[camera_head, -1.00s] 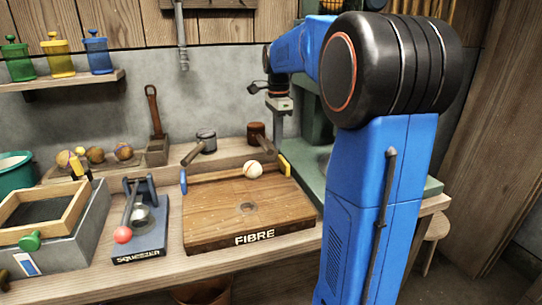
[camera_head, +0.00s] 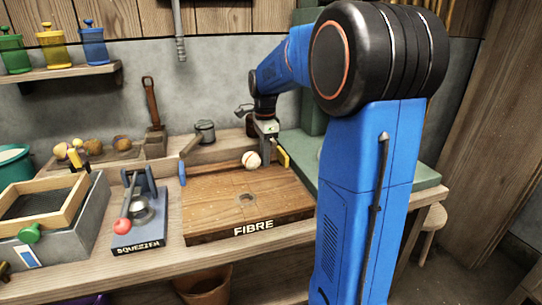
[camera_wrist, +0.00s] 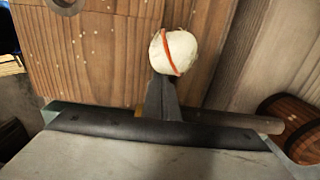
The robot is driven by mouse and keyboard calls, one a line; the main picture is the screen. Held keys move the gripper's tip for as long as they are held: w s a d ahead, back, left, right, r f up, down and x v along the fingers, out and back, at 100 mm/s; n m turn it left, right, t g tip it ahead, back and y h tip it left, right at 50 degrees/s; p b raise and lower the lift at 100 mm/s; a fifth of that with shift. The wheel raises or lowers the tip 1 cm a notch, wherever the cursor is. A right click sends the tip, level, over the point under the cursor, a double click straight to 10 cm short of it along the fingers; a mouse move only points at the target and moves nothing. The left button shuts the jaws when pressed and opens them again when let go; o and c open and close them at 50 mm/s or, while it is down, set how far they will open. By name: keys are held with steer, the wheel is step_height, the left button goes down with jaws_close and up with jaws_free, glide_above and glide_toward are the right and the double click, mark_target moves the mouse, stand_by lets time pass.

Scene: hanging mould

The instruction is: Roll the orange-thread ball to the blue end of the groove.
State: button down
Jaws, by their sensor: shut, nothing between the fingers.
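The orange-thread ball (camera_head: 251,160) is cream with an orange band. It sits in the groove (camera_head: 217,171) along the back of the wooden FIBRE board (camera_head: 215,208), nearer the yellow end (camera_head: 283,157) than the blue end (camera_head: 183,173). My gripper (camera_head: 266,161) is shut and empty, lowered just right of the ball, on its yellow-end side. In the wrist view the closed fingers (camera_wrist: 162,88) reach the lower edge of the ball (camera_wrist: 178,52); I cannot tell whether they touch it.
The squeezer (camera_head: 138,215) stands left of the board, with a framed screen (camera_head: 45,232) farther left. A mallet (camera_head: 203,131) lies behind the board. A green machine base (camera_head: 400,178) stands at right. The groove left of the ball looks clear.

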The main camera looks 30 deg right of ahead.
steer(key=shift+a, duration=0.2)
steer(key=w+a, duration=0.1)
steer(key=a, duration=0.5)
steer(key=w+a, duration=0.2)
steer(key=a, duration=0.4)
steer(key=w+a, duration=0.2)
steer(key=a, duration=0.4)
steer(key=shift+w+a, duration=0.2)
steer(key=shift+d, duration=0.1)
